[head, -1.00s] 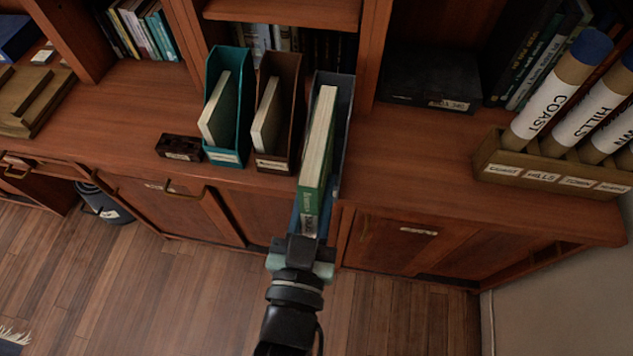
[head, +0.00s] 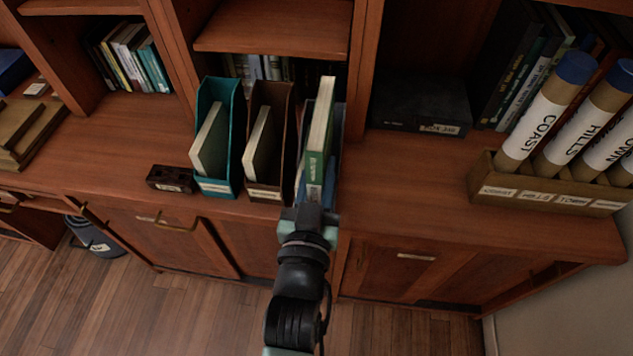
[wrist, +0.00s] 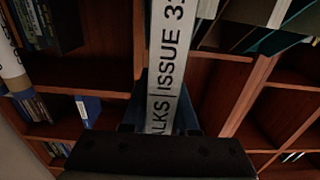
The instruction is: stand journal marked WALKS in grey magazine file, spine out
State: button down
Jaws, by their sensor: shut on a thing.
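The green journal (head: 319,140) with pale page edges is upright in my gripper (head: 309,208). In the wrist view its white spine label (wrist: 168,65) reads "ALKS | ISSUE 3", with the ends cut off, and faces my gripper. My gripper also shows in the wrist view (wrist: 160,128), shut on the spine end. The grey magazine file (head: 338,135) stands directly behind the journal, mostly hidden by it. The journal's top rises above the file. I cannot tell whether its far edge is inside the file.
Close on the left stand a brown magazine file (head: 284,120) and a teal one (head: 234,130), each holding a volume. A small dark block (head: 171,179) lies farther left. At right are a black box (head: 425,105) and a wooden rack (head: 485,185) of labelled tubes. Counter between is clear.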

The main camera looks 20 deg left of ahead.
jog(key=x, duration=0.2)
jog(key=b+x, duration=0.1)
jog(key=x, duration=0.1)
jog(key=b+x, duration=0.1)
jog(key=x, duration=0.1)
jog(key=shift+w+a+f, duration=0.1)
jog(key=shift+w+f, duration=0.2)
jog(key=shift+f+b, duration=1.95)
jog(key=shift+f, duration=0.25)
jog(key=c, duration=0.6)
grip_release()
jog(key=shift+f, duration=0.25)
jog(key=shift+c, duration=0.8)
jog(key=shift+s, duration=0.1)
